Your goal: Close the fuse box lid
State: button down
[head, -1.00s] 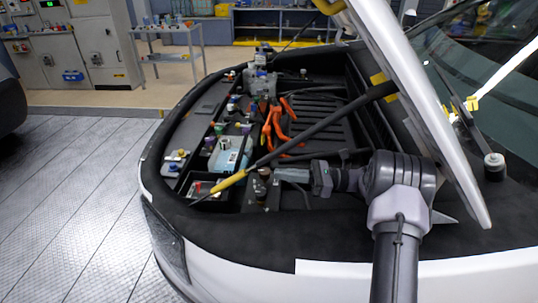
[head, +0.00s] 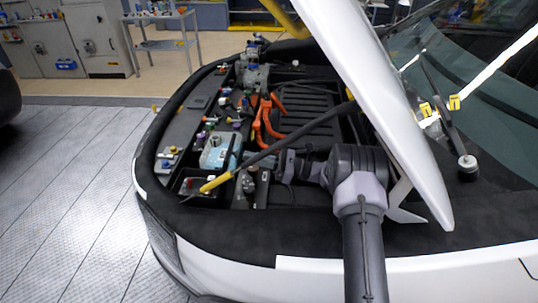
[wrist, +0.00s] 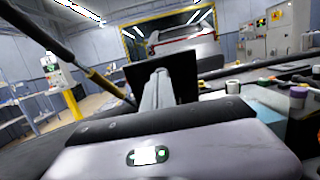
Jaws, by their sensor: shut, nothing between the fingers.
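The fuse box appears to be the small open black box (head: 188,188) at the front left of the engine bay, with red and pale parts inside. A dark panel, apparently its lid, stands raised and slightly tilted (head: 228,153) at the box's right side. In the wrist view, a dark square panel (wrist: 135,76) stands straight ahead, behind the fingertips. My gripper (head: 250,158) is shut and empty, to the right of the raised lid. In the wrist view its fingers (wrist: 160,88) lie together against the panel's outline; whether they touch it I cannot tell.
A blue-white tank (head: 215,152) and orange cables (head: 266,118) lie behind the box. Floor at left is clear.

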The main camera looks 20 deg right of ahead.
jog(key=shift+w+a, duration=0.25)
jog(key=shift+a, duration=0.25)
jog(key=shift+r, duration=0.1)
